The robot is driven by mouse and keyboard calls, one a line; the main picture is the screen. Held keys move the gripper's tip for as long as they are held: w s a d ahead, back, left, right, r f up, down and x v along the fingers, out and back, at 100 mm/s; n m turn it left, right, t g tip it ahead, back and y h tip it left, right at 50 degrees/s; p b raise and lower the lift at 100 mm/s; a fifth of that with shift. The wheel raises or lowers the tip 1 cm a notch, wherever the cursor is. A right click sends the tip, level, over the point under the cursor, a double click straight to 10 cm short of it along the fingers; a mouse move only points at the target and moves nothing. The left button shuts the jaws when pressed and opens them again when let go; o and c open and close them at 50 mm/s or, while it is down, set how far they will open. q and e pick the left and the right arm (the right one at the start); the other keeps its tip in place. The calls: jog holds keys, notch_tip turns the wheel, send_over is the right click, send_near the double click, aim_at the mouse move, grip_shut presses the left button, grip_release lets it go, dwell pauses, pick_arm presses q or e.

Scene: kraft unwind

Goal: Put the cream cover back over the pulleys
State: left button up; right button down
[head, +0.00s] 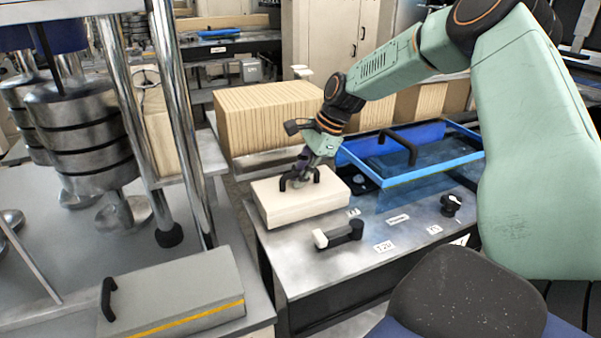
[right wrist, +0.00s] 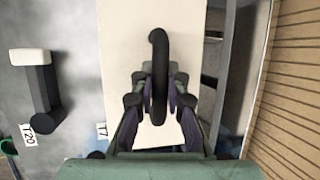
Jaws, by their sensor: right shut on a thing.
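The cream cover (head: 305,205) is a flat-topped box with a black arched handle, at the back left corner of the dark metal bench in the head view. My right gripper (head: 303,180) comes down on it from above and is shut on its handle. The right wrist view shows the cover's top (right wrist: 130,60) and the handle (right wrist: 158,75) between the two fingers (right wrist: 158,95). I cannot tell whether the cover rests on the bench or is held just above it. No pulleys show. My left gripper is not in view.
A white-and-black lever (head: 338,236) and a black knob (head: 451,205) stand on the bench (head: 310,270). A blue frame with a clear panel (head: 420,170) is to the right. A grey cover with a yellow stripe (head: 185,290) lies front left. Pleated cardboard stacks (head: 265,115) stand behind.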

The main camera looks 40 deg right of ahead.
dwell(0.4)
jog(key=c, duration=1.3)
grip_release()
jog(key=shift+c, duration=0.2)
jog(key=shift+o, duration=0.3)
jog(key=shift+f, duration=0.1)
jog(key=v, duration=1.2)
jog(key=shift+d, duration=0.1)
